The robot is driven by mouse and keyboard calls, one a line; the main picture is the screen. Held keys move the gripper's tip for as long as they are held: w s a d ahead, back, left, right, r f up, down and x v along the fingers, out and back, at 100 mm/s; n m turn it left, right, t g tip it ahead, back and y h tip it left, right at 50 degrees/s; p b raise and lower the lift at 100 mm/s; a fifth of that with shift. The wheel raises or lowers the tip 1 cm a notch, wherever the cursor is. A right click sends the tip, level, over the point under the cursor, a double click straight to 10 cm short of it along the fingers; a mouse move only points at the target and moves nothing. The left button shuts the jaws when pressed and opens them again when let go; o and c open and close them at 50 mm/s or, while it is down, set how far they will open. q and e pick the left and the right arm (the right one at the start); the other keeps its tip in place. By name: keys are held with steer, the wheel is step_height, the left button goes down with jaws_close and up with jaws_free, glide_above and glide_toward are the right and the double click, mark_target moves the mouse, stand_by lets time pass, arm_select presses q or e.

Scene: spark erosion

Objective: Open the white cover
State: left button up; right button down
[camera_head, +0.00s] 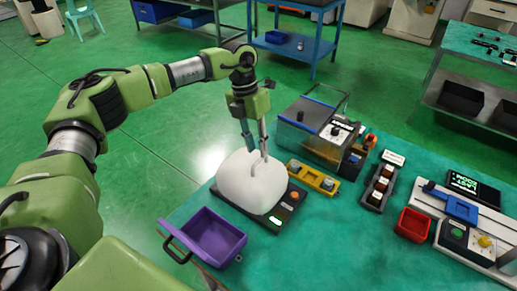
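The white cover (253,186) is a rounded dome. It sits down on a dark base unit (277,219) with lit buttons along its right side. A thin grey strip, perhaps a handle, shows at the top of the cover. My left gripper (256,152) points down at the top of the cover with its two fingers apart. Its fingertips overlap the cover's top in the picture; I cannot tell whether they touch it. My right gripper is not in view.
A purple bin (207,238) with a black handle stands left of the base unit at the table edge. A yellow fixture (313,178), a grey machine with a clear lid (312,127), a button box (379,188) and a red bin (412,225) stand to the right. The green table (335,245) is bare in front.

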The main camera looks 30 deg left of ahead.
arm_select(q)
steer(key=shift+d+f, duration=0.15)
steer(key=shift+f, duration=0.55)
steer(key=shift+d+f, duration=0.15)
steer(key=shift+f, duration=0.55)
jaws_close()
steer(key=shift+r, duration=0.15)
